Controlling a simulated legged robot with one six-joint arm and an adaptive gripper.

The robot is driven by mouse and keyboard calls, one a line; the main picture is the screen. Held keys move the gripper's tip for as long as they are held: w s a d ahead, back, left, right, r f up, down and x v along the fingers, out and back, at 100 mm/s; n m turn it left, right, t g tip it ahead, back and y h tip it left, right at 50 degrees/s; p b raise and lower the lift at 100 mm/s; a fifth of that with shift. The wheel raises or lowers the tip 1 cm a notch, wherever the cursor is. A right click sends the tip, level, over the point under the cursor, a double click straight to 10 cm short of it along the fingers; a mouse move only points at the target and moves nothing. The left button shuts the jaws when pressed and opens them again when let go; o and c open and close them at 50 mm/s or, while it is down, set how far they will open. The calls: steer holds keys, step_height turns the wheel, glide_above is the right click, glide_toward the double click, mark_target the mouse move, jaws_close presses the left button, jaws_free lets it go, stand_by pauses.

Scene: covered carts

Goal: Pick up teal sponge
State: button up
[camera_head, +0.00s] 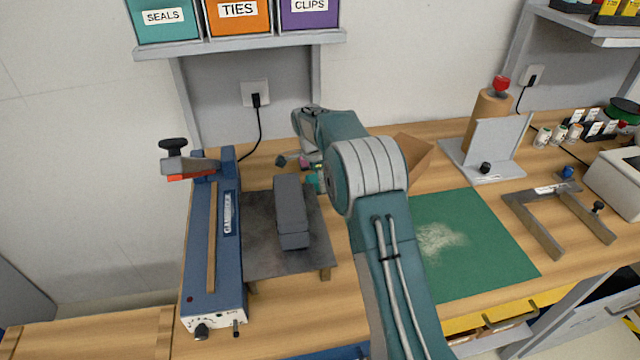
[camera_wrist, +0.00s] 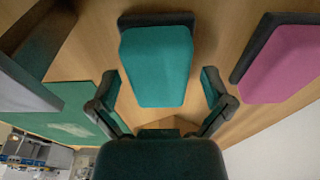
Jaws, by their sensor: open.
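The teal sponge (camera_wrist: 157,62) has a dark backing along one end and lies on the wooden bench in the wrist view, straight ahead of my gripper. My gripper (camera_wrist: 160,92) is open, with one finger to each side of the sponge's near end. I cannot tell whether the fingers touch it. In the head view a bit of teal (camera_head: 313,182) shows beside my arm, and my arm hides most of that area. My gripper (camera_head: 297,161) shows small there, behind the grey block.
A pink sponge (camera_wrist: 277,62) with a dark backing lies to the right in the wrist view. A grey block (camera_head: 290,212) rests on a dark plate (camera_head: 260,262) beside a blue sealer (camera_head: 208,250). A green mat (camera_head: 480,240) lies right of my arm. The wall stands close behind.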

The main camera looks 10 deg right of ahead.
steer(key=c, duration=1.1)
step_height(320, 180, up, 10)
steer(key=shift+r, duration=0.1)
steer(key=shift+o, duration=0.7)
steer(key=shift+d, duration=0.1)
steer(key=shift+c, duration=0.2)
